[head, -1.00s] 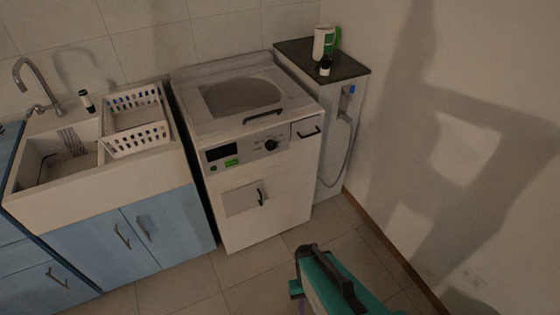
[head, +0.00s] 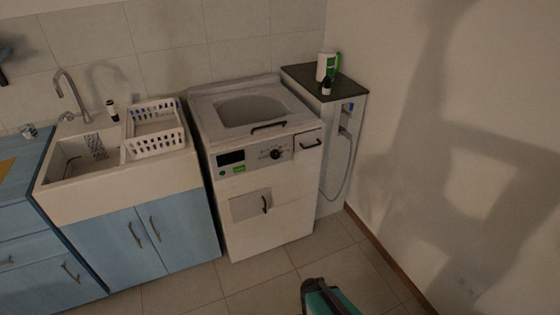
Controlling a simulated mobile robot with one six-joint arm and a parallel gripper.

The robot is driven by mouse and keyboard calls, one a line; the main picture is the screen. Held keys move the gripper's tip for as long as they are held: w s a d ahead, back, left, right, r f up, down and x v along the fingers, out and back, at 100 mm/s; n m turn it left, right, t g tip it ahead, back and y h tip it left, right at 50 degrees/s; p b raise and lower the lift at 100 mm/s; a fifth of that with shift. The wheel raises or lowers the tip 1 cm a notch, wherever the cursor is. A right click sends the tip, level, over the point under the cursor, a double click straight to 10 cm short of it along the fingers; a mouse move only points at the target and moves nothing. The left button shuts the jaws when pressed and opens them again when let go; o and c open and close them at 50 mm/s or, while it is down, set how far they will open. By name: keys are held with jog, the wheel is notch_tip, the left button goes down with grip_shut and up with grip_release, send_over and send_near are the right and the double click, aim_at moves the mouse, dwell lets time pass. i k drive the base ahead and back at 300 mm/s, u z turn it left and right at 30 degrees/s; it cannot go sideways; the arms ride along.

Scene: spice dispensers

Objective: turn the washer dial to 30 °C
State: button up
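The washer (head: 290,222) is a white top-loading machine in the middle of the head view. Its black round dial (head: 276,154) sits on the front panel, right of a dark display (head: 231,157) and a green label (head: 239,169). The dial's markings are too small to read. A teal and dark part of my arm shows at the bottom edge, on the floor side in front of the washer and apart from it. My gripper's fingers cannot be made out in this view.
A sink (head: 75,183) with a white basket (head: 155,142) stands left of the washer over blue cabinets (head: 112,243). A narrow dark-topped stand (head: 347,88) with bottles is at the right, beside the wall (head: 440,150). The tiled floor (head: 200,290) in front is clear.

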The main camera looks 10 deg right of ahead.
aim_at(275, 154)
jog(key=u, duration=1.15)
jog(key=i, duration=1.1)
jog(key=u, duration=0.05)
